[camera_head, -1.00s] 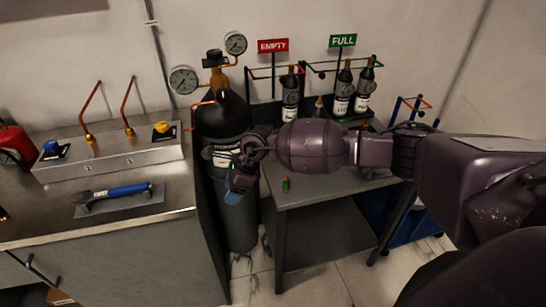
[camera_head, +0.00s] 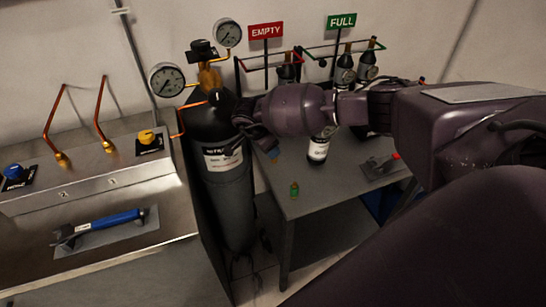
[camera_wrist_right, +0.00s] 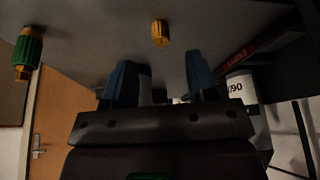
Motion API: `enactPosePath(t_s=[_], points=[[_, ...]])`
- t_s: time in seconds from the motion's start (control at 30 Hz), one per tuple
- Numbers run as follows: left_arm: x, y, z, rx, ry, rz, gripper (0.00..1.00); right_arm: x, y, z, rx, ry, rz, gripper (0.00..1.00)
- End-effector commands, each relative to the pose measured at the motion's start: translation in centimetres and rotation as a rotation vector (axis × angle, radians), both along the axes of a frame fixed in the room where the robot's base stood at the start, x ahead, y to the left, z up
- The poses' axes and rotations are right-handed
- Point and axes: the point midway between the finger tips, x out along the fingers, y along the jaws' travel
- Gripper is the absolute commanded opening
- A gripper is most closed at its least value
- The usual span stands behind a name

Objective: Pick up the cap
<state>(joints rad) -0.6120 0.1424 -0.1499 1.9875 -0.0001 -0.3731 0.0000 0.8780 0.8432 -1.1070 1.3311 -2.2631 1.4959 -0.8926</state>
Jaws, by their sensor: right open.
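A small ribbed brass cap (camera_wrist_right: 160,33) shows on the grey table surface in the right wrist view, ahead of and between the two blue fingers. I cannot make it out clearly in the head view. My right gripper (camera_wrist_right: 162,80) is open and empty, with a gap between its fingertips and the cap. My left gripper is not in view.
A green-and-brass fitting (camera_head: 294,190) stands on the grey table (camera_head: 325,193). A black gas cylinder (camera_head: 222,175) with gauges is close left of the gripper. Bottles (camera_head: 319,147) stand behind my arm. A blue-handled wrench (camera_head: 100,226) lies on the left bench.

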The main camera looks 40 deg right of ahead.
Motion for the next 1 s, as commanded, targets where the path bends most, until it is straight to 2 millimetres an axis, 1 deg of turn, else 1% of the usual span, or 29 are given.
enactPosePath(t_s=[0.17, 0.3, 0.4, 0.53, 0.7, 0.73, 0.77, 1.0], points=[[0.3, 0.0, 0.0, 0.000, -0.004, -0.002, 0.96, -0.1, -0.7, -1.9, 0.002, 0.002, -0.002, 0.52], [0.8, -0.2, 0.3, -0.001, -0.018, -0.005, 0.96, -0.1, -1.5, -3.7, 0.002, 0.002, -0.003, 0.52], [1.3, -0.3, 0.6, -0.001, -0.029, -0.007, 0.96, 0.0, -1.9, -4.5, 0.002, 0.002, -0.002, 0.52], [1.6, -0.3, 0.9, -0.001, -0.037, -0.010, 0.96, 0.0, -2.1, -4.9, 0.002, 0.000, -0.001, 0.52], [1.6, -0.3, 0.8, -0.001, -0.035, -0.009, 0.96, 0.0, -2.1, -4.8, 0.002, -0.001, -0.001, 0.52], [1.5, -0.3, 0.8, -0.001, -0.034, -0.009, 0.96, 0.0, -2.1, -4.8, 0.002, 0.000, -0.001, 0.51], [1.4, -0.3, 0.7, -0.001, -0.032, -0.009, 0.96, 0.0, -2.1, -4.8, 0.002, 0.000, -0.001, 0.46], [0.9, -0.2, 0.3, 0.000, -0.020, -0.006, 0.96, 0.0, -2.1, -4.8, 0.001, 0.000, -0.001, 0.09]])
